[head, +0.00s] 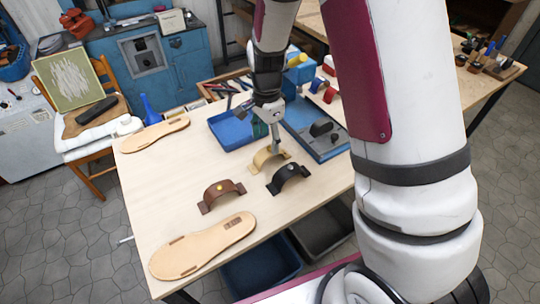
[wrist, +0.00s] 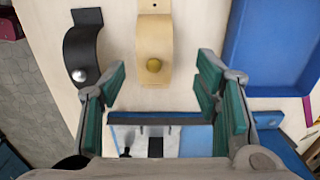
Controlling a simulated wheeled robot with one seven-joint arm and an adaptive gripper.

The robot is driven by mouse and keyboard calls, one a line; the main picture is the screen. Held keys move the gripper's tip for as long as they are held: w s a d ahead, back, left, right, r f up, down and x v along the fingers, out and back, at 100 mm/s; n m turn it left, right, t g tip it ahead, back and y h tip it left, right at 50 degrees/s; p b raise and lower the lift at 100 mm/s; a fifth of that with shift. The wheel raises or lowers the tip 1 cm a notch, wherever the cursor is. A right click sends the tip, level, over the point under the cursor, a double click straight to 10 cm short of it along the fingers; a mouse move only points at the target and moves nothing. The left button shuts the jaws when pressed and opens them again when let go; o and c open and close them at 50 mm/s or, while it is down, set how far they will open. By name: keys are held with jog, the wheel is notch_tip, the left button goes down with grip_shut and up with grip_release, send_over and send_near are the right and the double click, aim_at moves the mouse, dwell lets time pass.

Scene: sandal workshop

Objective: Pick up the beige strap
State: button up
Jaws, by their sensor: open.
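The beige strap (head: 264,158) stands as an arch on the wooden table, behind the black and brown straps. In the wrist view the beige strap (wrist: 154,45) shows a brass-coloured knob and lies ahead of the gap between my fingers. My gripper (wrist: 154,84) is open with green-padded fingers, one on each side of that gap, and nothing is between them. In the head view my gripper (head: 275,146) points down at the beige strap, partly covering it. Whether it touches the strap is unclear.
A black strap (head: 288,177) lies close to the beige one, and a brown strap (head: 221,194) is farther left. Two sandal soles (head: 203,247) lie at the table's left and front. Bare table surrounds the brown strap.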

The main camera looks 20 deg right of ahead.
aim_at(269, 156)
jog(key=shift+s+d+f+p, duration=0.1)
jog(key=shift+d+f+p, duration=0.1)
jog(key=shift+f, duration=0.7)
jog(key=shift+s+d+f+p, duration=0.1)
jog(key=shift+d+f+p, duration=0.1)
jog(key=shift+f, duration=0.65)
jog(key=shift+s+d+f+p, duration=0.1)
jog(key=shift+d+f+p, duration=0.1)
jog(key=shift+f, duration=0.7)
jog(key=shift+w, duration=0.1)
jog(key=c, duration=1)
